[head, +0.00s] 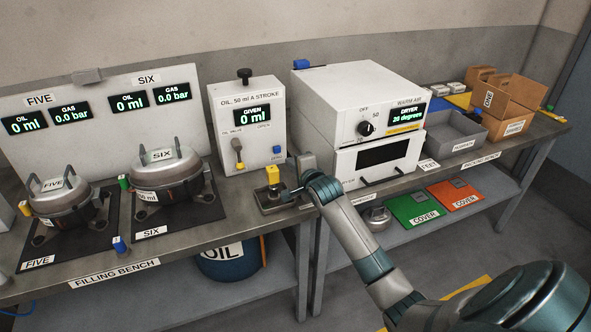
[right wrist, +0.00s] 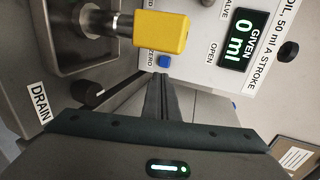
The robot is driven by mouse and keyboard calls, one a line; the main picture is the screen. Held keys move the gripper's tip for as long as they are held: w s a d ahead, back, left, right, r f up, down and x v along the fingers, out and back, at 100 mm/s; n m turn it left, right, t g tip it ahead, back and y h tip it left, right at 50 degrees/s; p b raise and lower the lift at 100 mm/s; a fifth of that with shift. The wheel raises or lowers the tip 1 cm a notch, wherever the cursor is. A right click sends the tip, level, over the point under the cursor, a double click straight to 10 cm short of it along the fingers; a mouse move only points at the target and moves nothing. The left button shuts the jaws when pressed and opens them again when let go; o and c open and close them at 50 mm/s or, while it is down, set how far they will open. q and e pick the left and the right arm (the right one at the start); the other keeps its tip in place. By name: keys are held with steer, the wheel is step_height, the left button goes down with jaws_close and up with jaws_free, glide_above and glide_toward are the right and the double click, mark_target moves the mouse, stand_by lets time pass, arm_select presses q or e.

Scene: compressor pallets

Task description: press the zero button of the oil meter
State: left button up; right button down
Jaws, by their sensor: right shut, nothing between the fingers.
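The oil meter (head: 250,95) is a white upright box on the bench, marked "OIL, 50 ml A STROKE", with its display reading GIVEN 0 ml. Its zero button (head: 277,150) is a small blue square low on the right of the front face. In the right wrist view the blue button (right wrist: 165,61) sits beside the word ZERO, just past my fingertips. My right gripper (head: 288,193) is shut and empty, low in front of the meter's right side. It also shows in the right wrist view (right wrist: 162,78), seemingly apart from the button. My left gripper is not in view.
A yellow-topped fitting (head: 272,175) stands on a drain tray close to my right gripper; its yellow block (right wrist: 162,31) looms near the fingers. The white dryer (head: 345,120) stands right of the meter. Compressors FIVE (head: 58,203) and SIX (head: 165,180) stand left.

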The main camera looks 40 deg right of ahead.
steer(key=v, duration=0.3)
steer(key=shift+s, duration=0.15)
stand_by(1.0)
